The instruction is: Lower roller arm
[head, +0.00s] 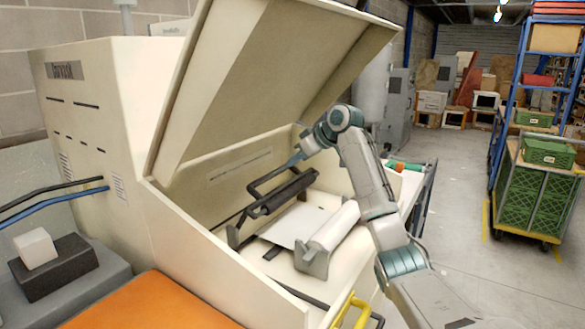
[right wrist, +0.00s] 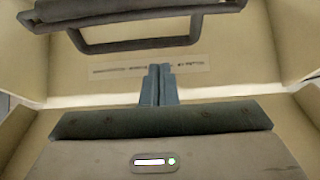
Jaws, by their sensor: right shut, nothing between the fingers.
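The roller arm (head: 283,193) is a dark roller with a looped handle (head: 262,178), inside the open cream machine (head: 110,130). It stands raised above a white sheet (head: 297,226) on the bed. My right gripper (head: 295,159) is shut and empty, near the upper end of the handle. In the right wrist view the shut fingers (right wrist: 159,72) point at the machine's inner wall, and the dark handle loop (right wrist: 135,46) crosses above them, with a gap in the picture. I cannot tell the distance in depth. My left gripper is not in view.
The tilted lid (head: 270,80) stands open over the machine. A white roll (head: 330,228) lies at the bed's right side. A yellow handle (head: 348,308) is at the front. Green crates (head: 535,190) on a cart stand right, with clear floor before them.

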